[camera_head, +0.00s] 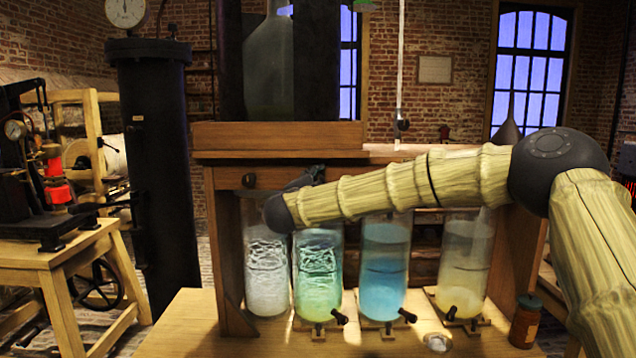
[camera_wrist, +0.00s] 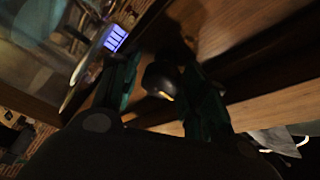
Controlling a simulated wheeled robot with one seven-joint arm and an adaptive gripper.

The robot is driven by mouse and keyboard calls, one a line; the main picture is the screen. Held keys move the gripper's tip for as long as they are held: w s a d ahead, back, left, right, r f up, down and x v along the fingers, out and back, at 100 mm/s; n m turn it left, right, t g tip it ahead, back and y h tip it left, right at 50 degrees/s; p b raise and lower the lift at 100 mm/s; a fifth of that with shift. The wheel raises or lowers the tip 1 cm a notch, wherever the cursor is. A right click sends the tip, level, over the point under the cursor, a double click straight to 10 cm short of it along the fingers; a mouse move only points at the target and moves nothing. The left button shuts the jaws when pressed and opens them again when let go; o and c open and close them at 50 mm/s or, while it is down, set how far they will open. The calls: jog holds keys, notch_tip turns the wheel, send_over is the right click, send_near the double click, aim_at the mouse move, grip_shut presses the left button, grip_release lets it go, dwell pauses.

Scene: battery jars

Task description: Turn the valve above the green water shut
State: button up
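The jar of green water (camera_head: 318,270) stands second from the left under the wooden beam. Its water looks rippled and churned. A dark rounded knob with a small yellow mark (camera_wrist: 160,80) shows on the wood in the wrist view, probably the valve above this jar. My gripper (camera_head: 312,174) is at the beam above the green jar, and its wrist hides that part of the beam in the head view. In the wrist view my gripper (camera_wrist: 162,66) has its fingers apart, on either side of the knob. The knob looks closer to the right finger; contact cannot be told.
A churned clear jar (camera_head: 267,275) stands left of the green one, a blue jar (camera_head: 385,270) and a pale yellow jar (camera_head: 463,262) to the right. Another dark knob (camera_head: 249,180) sits on the beam's left. A brown bottle (camera_head: 526,322) stands at the table's right.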

jog(key=shift+a, duration=0.1)
jog(key=v, duration=1.2)
